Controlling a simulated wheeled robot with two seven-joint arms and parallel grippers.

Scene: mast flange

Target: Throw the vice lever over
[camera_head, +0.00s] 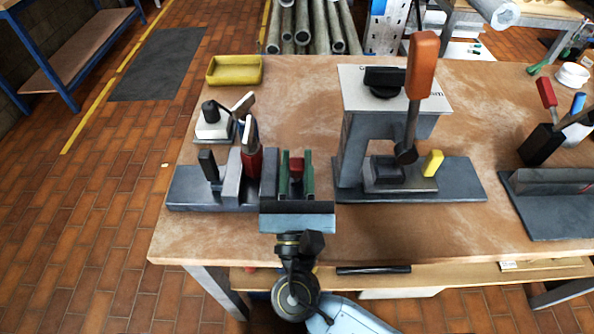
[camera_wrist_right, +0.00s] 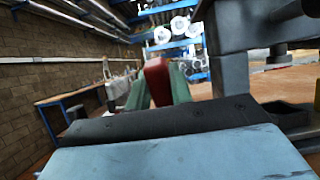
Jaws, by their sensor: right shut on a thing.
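The grey vice (camera_head: 231,182) sits on the left part of the wooden table, its jaw blocks standing upright on a flat base. My right gripper (camera_head: 296,172) is at the right end of the vice, its green fingers shut on a red handle (camera_head: 296,164). The red handle also shows between the fingers in the right wrist view (camera_wrist_right: 157,80). I take it for the vice lever; its lower part is hidden by my gripper. My left gripper is not in view.
Right of my gripper stands a grey fixture (camera_head: 355,150) with an upright orange-handled lever (camera_head: 422,65) and a yellow knob (camera_head: 433,163). A red object (camera_head: 252,160) stands by the vice jaws. A yellow tray (camera_head: 234,70) lies at the back left. The table's front strip is clear.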

